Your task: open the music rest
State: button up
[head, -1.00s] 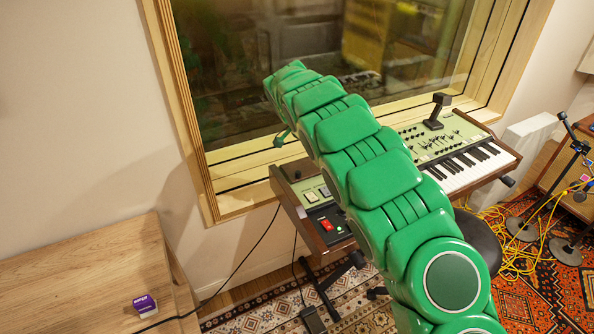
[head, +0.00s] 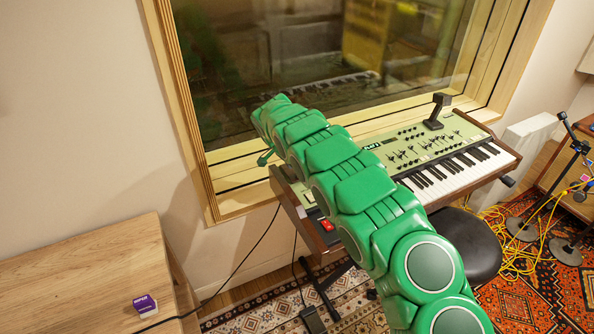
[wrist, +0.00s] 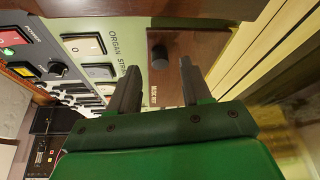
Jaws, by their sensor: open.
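The keyboard instrument (head: 430,140) stands under the window, with a green panel and wooden ends. In the wrist view, a brownish panel (wrist: 183,42) lies beside the switches, with a dark knob or tab (wrist: 158,50) on it. Lettering that seems to start "MUSIC" is near it, so this looks like the music rest; how far it is open I cannot tell. My gripper (wrist: 158,88) has its two black fingers apart, with the dark tab just beyond and between them. I see no contact.
Rocker switches (wrist: 85,45) and a black knob (wrist: 57,67) sit beside the fingers. The window frame (head: 215,190) is close behind the instrument. A black stool (head: 465,245) stands in front. A wooden table (head: 90,270) with a small purple box (head: 145,304) is at left.

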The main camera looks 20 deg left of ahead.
jog(key=shift+x, duration=1.2)
grip_shut()
